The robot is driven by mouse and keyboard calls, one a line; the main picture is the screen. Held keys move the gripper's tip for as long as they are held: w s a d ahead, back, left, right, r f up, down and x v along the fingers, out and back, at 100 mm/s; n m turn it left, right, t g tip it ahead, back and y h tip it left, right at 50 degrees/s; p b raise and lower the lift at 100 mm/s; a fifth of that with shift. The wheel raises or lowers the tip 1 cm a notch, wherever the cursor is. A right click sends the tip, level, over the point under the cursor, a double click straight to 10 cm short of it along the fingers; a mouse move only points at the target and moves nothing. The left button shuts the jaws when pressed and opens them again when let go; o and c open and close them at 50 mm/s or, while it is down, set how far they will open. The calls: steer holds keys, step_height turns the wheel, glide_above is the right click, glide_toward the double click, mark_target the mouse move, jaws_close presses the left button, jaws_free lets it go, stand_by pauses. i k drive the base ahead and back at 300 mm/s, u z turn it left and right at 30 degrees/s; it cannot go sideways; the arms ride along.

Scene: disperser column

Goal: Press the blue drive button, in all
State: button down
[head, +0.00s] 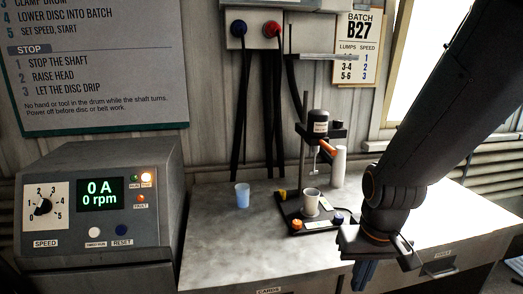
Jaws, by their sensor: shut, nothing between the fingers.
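The grey drive box (60,160) stands at the left with a lit display (100,194) reading 0 A and 0 rpm. A blue button (121,230) sits low on its front, marked RESET. A white button (94,232) is just left of it. My gripper (364,276) is at the lower right, pointing down, shut and empty. It is far to the right of the drive box and touches no button. Its fingertips are near the bottom edge of the picture.
A small disperser stand (305,150) on the bench (225,250) holds a white cup (311,202); its base bears orange, yellow and dark blue knobs. A light blue cup (242,194) stands left of it. The bench front left is clear. A speed dial (43,207) is on the box.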

mark_target(121, 230)
steer(key=u, duration=1.8)
